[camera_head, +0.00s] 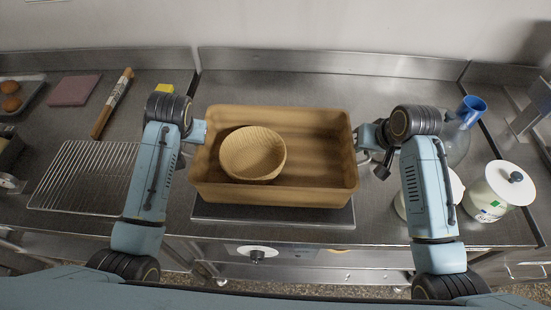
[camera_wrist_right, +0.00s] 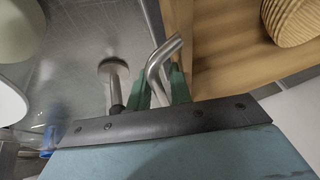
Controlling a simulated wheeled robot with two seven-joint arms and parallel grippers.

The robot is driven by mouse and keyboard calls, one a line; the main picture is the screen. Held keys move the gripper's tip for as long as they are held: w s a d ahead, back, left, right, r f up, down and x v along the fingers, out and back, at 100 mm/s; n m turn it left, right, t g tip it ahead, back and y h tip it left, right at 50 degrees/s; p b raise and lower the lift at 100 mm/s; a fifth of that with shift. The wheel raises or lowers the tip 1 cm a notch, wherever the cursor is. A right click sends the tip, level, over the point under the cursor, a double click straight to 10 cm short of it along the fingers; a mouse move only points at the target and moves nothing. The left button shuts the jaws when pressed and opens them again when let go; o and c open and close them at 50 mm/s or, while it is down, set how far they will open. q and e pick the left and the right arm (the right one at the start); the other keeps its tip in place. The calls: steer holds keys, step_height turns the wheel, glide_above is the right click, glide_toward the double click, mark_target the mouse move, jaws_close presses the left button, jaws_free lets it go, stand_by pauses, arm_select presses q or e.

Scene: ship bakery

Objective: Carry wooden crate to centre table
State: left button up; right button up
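The wooden crate (camera_head: 272,195) stands level in the middle of the head view, over a dark flat plate (camera_head: 270,217) on the steel counter. Its right wall also shows in the wrist view (camera_wrist_right: 215,65). A round woven basket (camera_head: 253,153) sits inside it, left of centre. My right gripper (camera_head: 368,137) is at the crate's right side; in the wrist view its green fingers (camera_wrist_right: 160,92) close around a bent metal rod (camera_wrist_right: 158,65) beside the crate wall, which looks like a handle. My left gripper (camera_head: 198,131) is at the crate's left wall; its fingertips are hidden.
A white lidded pot (camera_head: 498,190), a clear jug (camera_head: 457,140) and a blue cup (camera_head: 470,110) stand close to my right arm. A steel upstand (camera_head: 330,62) runs behind the crate.

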arm_select(q)
steer(key=shift+w+f, duration=0.1)
steer(key=shift+f, duration=0.05)
arm_select(e)
steer(key=shift+f, duration=0.15)
arm_select(q)
steer(key=c, duration=0.5)
arm_select(e)
jaws_close()
arm_select(q)
jaws_close()
arm_select(e)
steer(key=shift+w, duration=0.1)
